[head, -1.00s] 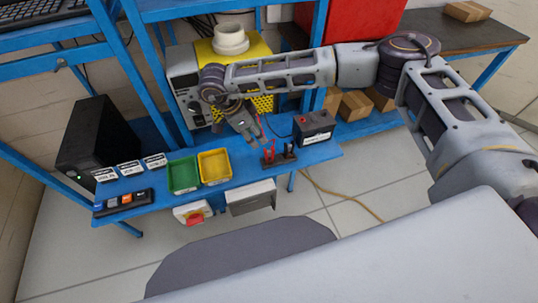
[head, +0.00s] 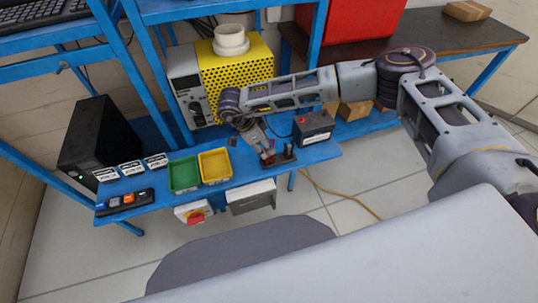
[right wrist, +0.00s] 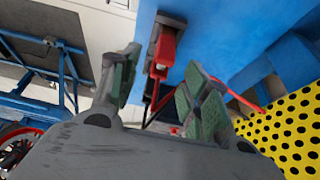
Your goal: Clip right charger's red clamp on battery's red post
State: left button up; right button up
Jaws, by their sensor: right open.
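The red clamp (right wrist: 163,52) stands in a dark holder (head: 279,158) on the blue bench. In the right wrist view it lies ahead, between the spread fingers of my right gripper (right wrist: 158,88), with no clear contact. In the head view my right gripper (head: 265,150) is at the holder and partly hides the clamp. The dark battery (head: 314,128) sits right of the holder; its red post (head: 303,119) shows as a small red spot on top. A yellow perforated unit with a grey front (head: 236,78), perhaps a charger, stands behind. My left gripper is out of view.
A green bin (head: 183,174) and a yellow bin (head: 215,166) stand left of the holder. White labels and a switch strip (head: 124,202) lie further left. A red cable (right wrist: 245,101) runs near my right fingers. Blue uprights rise behind the bench.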

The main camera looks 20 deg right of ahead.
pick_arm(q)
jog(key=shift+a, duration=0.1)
pick_arm(e)
jog(key=shift+d+f, duration=0.25)
jog(key=shift+f, duration=0.25)
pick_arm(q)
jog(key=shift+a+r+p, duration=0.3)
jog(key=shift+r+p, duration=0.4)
pick_arm(e)
jog(key=shift+x, duration=2.05)
jog(key=shift+w, duration=0.15)
grip_shut()
jog(key=shift+r, duration=0.1)
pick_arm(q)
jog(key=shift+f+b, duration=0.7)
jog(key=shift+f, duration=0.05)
pick_arm(e)
jog(key=shift+r, duration=4.95)
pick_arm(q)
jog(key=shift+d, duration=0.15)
